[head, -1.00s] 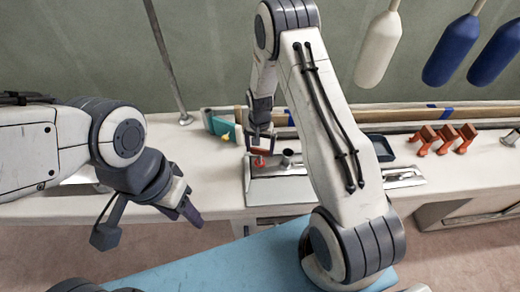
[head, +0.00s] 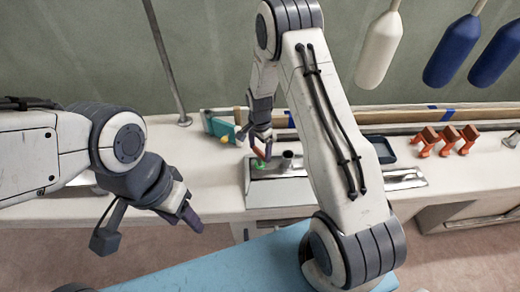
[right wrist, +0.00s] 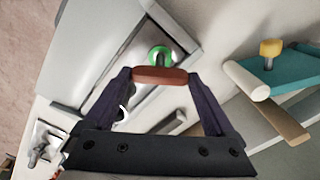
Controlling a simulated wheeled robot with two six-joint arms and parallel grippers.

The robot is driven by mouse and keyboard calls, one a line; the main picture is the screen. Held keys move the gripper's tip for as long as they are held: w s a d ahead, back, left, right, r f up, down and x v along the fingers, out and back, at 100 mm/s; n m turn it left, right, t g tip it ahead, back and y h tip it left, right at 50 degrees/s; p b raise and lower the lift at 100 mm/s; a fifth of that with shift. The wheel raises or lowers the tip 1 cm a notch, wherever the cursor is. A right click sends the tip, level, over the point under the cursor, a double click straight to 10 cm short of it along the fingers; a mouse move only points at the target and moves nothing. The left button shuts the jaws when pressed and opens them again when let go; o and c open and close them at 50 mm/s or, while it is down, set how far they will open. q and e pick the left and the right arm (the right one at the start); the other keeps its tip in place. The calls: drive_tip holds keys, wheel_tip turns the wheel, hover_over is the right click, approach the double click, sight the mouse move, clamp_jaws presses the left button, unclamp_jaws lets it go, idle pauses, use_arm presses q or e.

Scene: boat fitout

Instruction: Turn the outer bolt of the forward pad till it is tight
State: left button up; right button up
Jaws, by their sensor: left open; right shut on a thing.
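Whether the bar touches the bolt cannot be told. My left gripper (head: 190,213) is open and empty, in front of the bench at the left.
A teal holder (head: 221,128) with a yellow knob (right wrist: 270,48) stands left of the pad. A dark blue tray (head: 380,149) and several orange clamps (head: 446,138) are to the right. A thin pole (head: 165,62) rises behind.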

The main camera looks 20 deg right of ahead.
drive_tip(key=shift+w+r, duration=0.2)
drive_tip(key=o, duration=1.1)
drive_tip(key=shift+c, duration=0.2)
drive_tip(key=shift+s, duration=0.1)
wheel_tip(320, 180, up, 10)
drive_tip(key=b, duration=0.1)
drive_tip(key=shift+r+b, duration=0.25)
drive_tip(key=shift+b, duration=0.05)
